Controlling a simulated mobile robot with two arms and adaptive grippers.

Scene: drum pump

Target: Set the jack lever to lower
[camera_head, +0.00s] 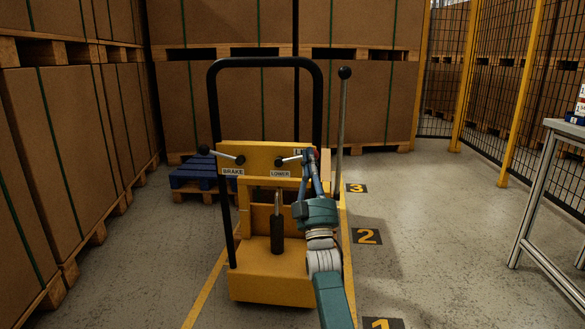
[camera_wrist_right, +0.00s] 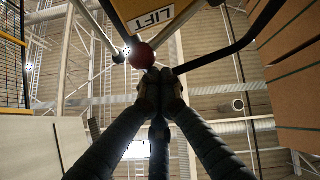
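The yellow jack (camera_head: 262,154) stands upright in the middle of the head view. Its jack lever (camera_head: 291,158) is a short silver rod pointing right and slightly up, between a partly covered LIFT label and the LOWER label (camera_head: 281,174). My right gripper (camera_head: 311,157) is at the lever's outer end and hides the knob there. In the right wrist view the lever's red knob (camera_wrist_right: 141,55) shows just beyond and left of my fingertips (camera_wrist_right: 160,78). The fingers are together, with nothing seen between them; contact with the knob cannot be told. My left gripper is out of view.
A brake lever (camera_head: 222,154) with a black knob is on the panel's left. A tall pump handle (camera_head: 342,115) rises close behind my right gripper. A black push frame (camera_head: 213,110) surrounds the panel.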

